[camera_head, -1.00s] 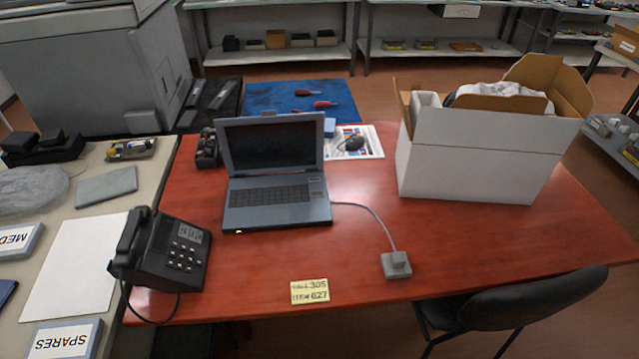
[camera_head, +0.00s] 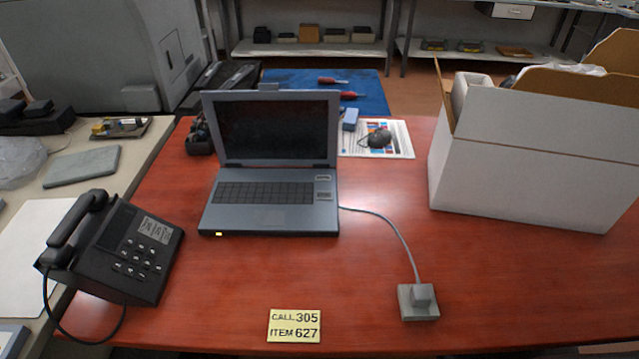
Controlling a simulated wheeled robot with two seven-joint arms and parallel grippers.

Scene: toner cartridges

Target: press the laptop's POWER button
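The laptop (camera_head: 266,218) stands open on the red table, its dark screen (camera_head: 272,130) facing me and its keyboard (camera_head: 263,193) toward the front. Small labelled pads (camera_head: 323,187) sit to the right of the keyboard; their lettering is too small to read, so I cannot tell which is the POWER button. A small yellow light or mark (camera_head: 218,234) shows on the laptop's front left edge. A cable runs from its right side to a grey block (camera_head: 418,301). Neither of my grippers is in view.
A black telephone (camera_head: 118,250) stands at the table's left. A yellow note (camera_head: 295,326) reading "CALL 305 ITEM 627" lies in front. A large white box (camera_head: 535,165) fills the right rear. The red table (camera_head: 300,270) is clear between the laptop and the note.

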